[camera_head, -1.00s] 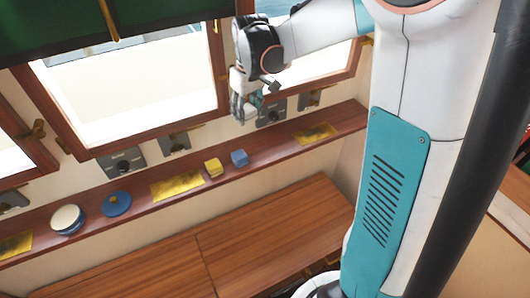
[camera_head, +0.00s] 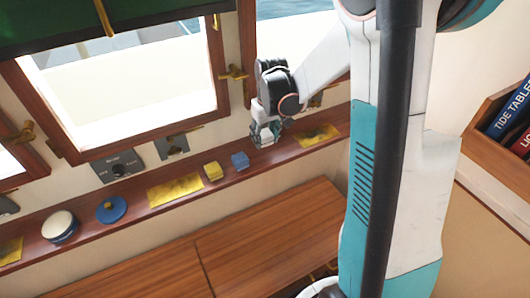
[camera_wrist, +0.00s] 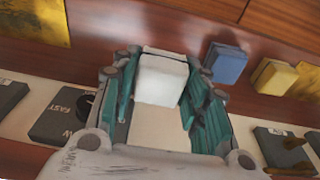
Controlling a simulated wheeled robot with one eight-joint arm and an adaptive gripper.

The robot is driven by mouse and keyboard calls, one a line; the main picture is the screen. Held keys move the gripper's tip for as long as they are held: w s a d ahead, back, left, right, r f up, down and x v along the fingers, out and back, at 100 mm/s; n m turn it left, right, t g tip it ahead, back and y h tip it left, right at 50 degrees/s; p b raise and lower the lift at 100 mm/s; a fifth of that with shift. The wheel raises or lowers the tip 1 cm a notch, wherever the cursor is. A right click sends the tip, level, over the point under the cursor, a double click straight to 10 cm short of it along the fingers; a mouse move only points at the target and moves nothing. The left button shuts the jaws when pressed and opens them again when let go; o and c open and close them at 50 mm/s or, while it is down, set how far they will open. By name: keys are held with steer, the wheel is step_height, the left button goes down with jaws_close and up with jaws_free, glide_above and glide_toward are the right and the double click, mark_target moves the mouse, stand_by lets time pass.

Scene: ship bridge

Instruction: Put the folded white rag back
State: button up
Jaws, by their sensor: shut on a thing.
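The folded white rag (camera_wrist: 160,80) is a small pale block between my gripper's fingers in the wrist view. My gripper (camera_wrist: 163,68) is shut on it, with the green-padded fingers on either side. In the head view my gripper (camera_head: 265,137) is low at the wooden shelf (camera_head: 140,212), right of the blue block (camera_head: 240,161) and left of a yellow plate (camera_head: 318,136). The rag is hard to make out there. I cannot tell whether it touches the shelf.
A yellow block (camera_head: 213,171) sits left of the blue one. Farther left are another yellow plate (camera_head: 175,189), a blue round lid (camera_head: 111,210) and a white-topped tin (camera_head: 60,226). Wall switches (camera_head: 118,168) and window frames stand behind. A wooden bench (camera_head: 270,235) lies below.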

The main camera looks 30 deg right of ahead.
mark_target(264, 155)
steer(key=shift+f+b, duration=0.7)
steer(key=shift+f, duration=2.4)
steer(key=shift+f, duration=0.15)
steer(key=o, duration=1)
steer(key=r+p, duration=0.1)
steer(key=r, duration=0.3)
steer(key=s+r+p, duration=0.1)
steer(key=r, duration=0.3)
steer(key=s+r+p, duration=0.1)
steer(key=r, duration=0.3)
steer(key=shift+r, duration=0.1)
